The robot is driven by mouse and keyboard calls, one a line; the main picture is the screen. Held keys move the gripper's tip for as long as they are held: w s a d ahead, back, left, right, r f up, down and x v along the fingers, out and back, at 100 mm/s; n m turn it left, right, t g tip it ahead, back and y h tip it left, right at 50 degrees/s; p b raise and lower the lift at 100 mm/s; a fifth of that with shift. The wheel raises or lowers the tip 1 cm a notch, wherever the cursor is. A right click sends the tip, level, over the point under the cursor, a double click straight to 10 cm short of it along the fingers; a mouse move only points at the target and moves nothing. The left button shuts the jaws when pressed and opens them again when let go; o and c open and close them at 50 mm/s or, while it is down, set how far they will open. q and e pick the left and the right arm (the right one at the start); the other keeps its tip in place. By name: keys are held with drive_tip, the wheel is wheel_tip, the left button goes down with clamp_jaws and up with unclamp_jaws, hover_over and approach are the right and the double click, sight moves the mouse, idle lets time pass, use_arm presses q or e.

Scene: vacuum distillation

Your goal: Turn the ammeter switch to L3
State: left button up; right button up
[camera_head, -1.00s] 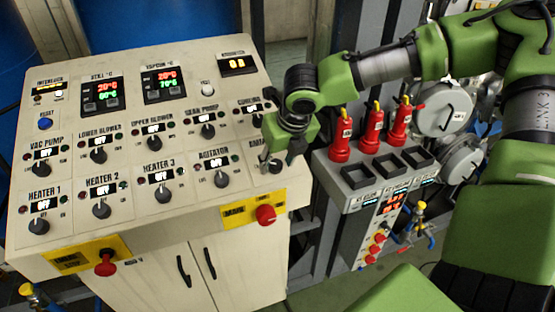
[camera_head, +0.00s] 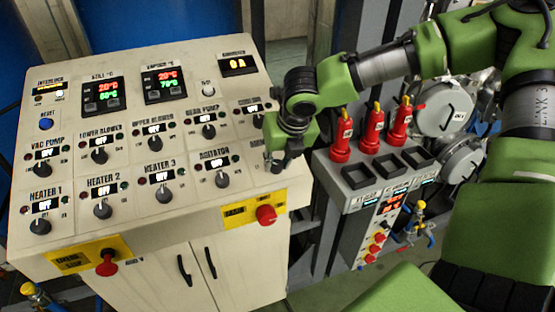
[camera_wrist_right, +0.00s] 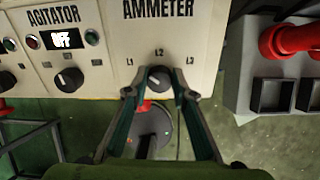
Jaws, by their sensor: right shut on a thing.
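The ammeter switch (camera_wrist_right: 159,77) is a dark round knob on the cream control panel, under the word AMMETER. L1 is at its left, L2 above it and L3 at its right. My right gripper (camera_wrist_right: 160,88) has its two fingers on either side of the knob and is shut on it. I cannot make out clearly which way the knob's pointer faces. In the head view my right gripper (camera_head: 277,162) is at the panel's lower right corner and hides most of the switch and its label. My left gripper is not in view.
The agitator knob (camera_head: 222,180) is left of the ammeter switch. A red emergency knob (camera_head: 266,215) on a yellow plate sits just below. The ammeter display (camera_head: 238,65) is at the panel's top right. Red bottle-like items (camera_head: 373,130) stand in a rack to the right.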

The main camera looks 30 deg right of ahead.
drive_tip(key=m, duration=0.4)
drive_tip(key=shift+m, duration=0.3)
drive_tip(key=m, duration=0.5)
drive_tip(key=shift+s, duration=0.1)
drive_tip(key=m+b, duration=0.2)
drive_tip(key=m, duration=0.5)
drive_tip(key=shift+s+f+h, duration=0.1)
drive_tip(key=shift+h, duration=0.3)
drive_tip(key=m+b, duration=0.1)
drive_tip(key=m, duration=0.4)
drive_tip(key=shift+b, duration=0.4)
drive_tip(key=shift+m, duration=0.4)
drive_tip(key=o, duration=1.1)
